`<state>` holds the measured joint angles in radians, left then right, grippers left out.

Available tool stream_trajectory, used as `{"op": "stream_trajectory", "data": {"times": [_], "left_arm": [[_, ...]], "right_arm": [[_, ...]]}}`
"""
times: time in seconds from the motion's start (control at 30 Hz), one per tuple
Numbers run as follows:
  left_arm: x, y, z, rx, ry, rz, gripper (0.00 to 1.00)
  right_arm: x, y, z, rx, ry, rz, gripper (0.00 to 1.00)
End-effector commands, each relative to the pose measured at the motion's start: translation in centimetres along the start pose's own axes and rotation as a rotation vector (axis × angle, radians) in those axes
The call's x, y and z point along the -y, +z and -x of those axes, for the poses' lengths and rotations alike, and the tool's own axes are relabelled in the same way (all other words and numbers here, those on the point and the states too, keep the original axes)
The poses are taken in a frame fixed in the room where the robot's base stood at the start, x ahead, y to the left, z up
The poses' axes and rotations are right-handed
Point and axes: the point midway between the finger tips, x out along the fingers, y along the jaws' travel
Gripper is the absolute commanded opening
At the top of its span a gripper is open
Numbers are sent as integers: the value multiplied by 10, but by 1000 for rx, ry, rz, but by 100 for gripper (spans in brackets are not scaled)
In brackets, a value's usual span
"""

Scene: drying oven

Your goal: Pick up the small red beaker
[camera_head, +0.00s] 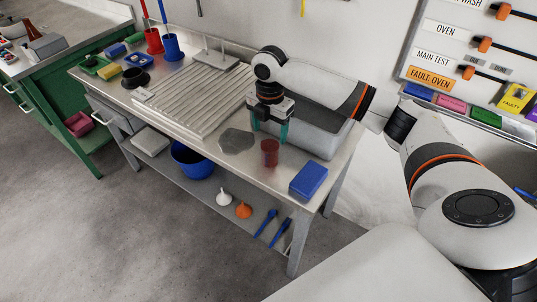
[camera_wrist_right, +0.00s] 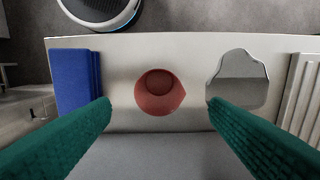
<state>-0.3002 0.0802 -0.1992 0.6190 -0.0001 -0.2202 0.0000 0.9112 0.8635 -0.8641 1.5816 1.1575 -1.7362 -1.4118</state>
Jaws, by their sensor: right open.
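The small red beaker (camera_head: 269,153) stands upright near the front edge of the metal table, and it also shows from above in the right wrist view (camera_wrist_right: 159,92). My right gripper (camera_head: 270,135) is above the table, just behind the beaker in the head view. Its green fingers (camera_wrist_right: 159,108) are wide apart and hold nothing. In the right wrist view the beaker lies between the two fingertips in the picture, and no contact shows. My left gripper is not in either view.
A blue block (camera_head: 309,180) lies right of the beaker, and a grey flat piece (camera_head: 236,141) lies left of it. A grey sink basin (camera_head: 318,137) is behind. A ribbed drainboard (camera_head: 195,98) fills the table's left middle. A lower shelf holds a blue bowl (camera_head: 193,163).

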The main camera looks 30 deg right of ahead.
Motion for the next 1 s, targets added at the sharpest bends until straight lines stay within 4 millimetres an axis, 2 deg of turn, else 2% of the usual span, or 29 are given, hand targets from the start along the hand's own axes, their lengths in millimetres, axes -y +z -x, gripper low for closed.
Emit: {"op": "stream_trajectory", "data": {"times": [0.03, 0.2, 0.47, 0.7, 1.0], "left_arm": [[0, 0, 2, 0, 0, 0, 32], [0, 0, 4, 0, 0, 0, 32], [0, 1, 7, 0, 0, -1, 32], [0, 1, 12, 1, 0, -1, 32], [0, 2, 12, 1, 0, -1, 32]], "right_arm": [[-1, 1, -11, 2, 6, 0, 70], [0, 1, -38, 1, 2, -1, 70], [-1, 1, -58, 1, 2, -2, 70], [-2, 2, -93, 0, 1, -1, 70], [-2, 2, -101, -1, -1, 0, 70]]}}
